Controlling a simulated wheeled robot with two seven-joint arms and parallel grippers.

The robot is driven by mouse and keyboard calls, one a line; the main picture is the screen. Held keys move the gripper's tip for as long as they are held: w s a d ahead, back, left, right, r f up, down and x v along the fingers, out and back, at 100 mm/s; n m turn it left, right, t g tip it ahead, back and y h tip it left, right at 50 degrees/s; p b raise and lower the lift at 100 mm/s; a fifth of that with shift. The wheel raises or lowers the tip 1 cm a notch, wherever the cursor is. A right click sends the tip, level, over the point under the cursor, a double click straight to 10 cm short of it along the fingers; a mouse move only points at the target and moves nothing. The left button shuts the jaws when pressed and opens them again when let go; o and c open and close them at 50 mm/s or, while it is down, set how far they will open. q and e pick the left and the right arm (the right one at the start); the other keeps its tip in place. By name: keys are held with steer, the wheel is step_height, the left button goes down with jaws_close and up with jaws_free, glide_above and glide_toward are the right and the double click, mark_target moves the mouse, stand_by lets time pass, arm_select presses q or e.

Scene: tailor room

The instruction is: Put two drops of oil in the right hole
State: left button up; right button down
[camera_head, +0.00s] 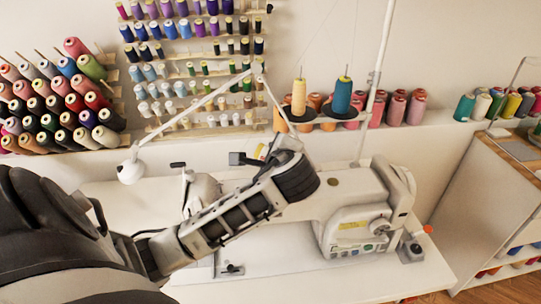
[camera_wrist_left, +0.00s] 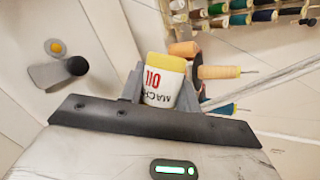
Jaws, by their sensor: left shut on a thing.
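My left gripper (camera_head: 258,156) is above the white sewing machine (camera_head: 350,214), its arm reaching across from the left. In the left wrist view the gripper (camera_wrist_left: 162,90) is shut on an oil bottle (camera_wrist_left: 165,72), white-labelled with red lettering and a yellow end. In the head view only a small part of the bottle (camera_head: 263,150) shows beyond the wrist. A small round brownish spot (camera_head: 333,183) is on the machine's top, right of the gripper; I cannot tell if it is a hole. The bottle's tip is hidden. My right gripper is out of view.
Two thread cones, yellow (camera_head: 299,97) and blue (camera_head: 342,97), stand behind the machine, by a thin upright pole (camera_head: 375,75). A white lamp arm (camera_head: 190,107) rises behind my left arm. Spool racks (camera_head: 190,68) line the wall. The table front (camera_head: 290,280) is clear.

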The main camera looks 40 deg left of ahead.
arm_select(q)
steer(key=f+n+h, duration=0.1)
steer(key=h, duration=0.1)
steer(key=shift+f+n+h, duration=0.1)
steer(key=shift+n+h, duration=0.3)
steer(key=h, duration=0.1)
steer(key=d+r+n+t+h, duration=0.1)
steer(key=n+h, duration=0.1)
steer(key=h, duration=0.1)
steer(key=shift+w+d+r, duration=0.2)
steer(key=shift+w, duration=0.05)
stand_by(0.3)
